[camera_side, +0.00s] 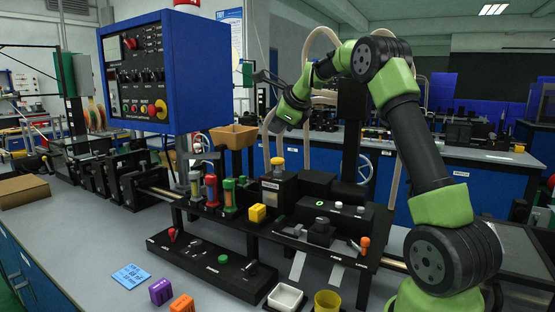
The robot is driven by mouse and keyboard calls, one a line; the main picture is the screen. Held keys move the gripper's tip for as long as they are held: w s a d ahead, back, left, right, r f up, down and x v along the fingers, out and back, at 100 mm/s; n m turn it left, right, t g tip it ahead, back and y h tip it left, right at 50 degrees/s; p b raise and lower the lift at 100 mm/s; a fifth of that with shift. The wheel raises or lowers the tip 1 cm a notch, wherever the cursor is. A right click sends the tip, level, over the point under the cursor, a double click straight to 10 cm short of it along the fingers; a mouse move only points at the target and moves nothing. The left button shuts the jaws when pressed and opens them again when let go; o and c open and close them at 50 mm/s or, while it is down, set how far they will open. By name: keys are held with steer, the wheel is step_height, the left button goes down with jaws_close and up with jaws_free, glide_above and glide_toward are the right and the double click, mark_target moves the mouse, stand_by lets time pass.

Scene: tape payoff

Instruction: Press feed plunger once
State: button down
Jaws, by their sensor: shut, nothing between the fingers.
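No label that I can read names the feed plunger. A yellow round cap (277,162) stands upright on a black box (278,188) at the back of the bench fixture and looks like a push knob. A green round button (223,259) sits on the low black control plate (205,270) in front. My gripper (266,126) is small and dark in the picture, shut and empty. It hangs below my green wrist, above and a little left of the yellow cap, apart from everything. Its fingertips are hard to make out against the background.
A blue control cabinet (186,62) stands high at the left. A white tray (286,298) and yellow cup (327,302) sit in front.

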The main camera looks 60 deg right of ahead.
mark_target(277, 159)
steer(key=shift+f, duration=2.4)
steer(key=shift+f, duration=0.1)
steer(key=shift+f, duration=0.3)
steer(key=shift+f, duration=1.3)
stand_by(1.1)
steer(key=shift+r, duration=1.7)
steer(key=shift+r, duration=2.55)
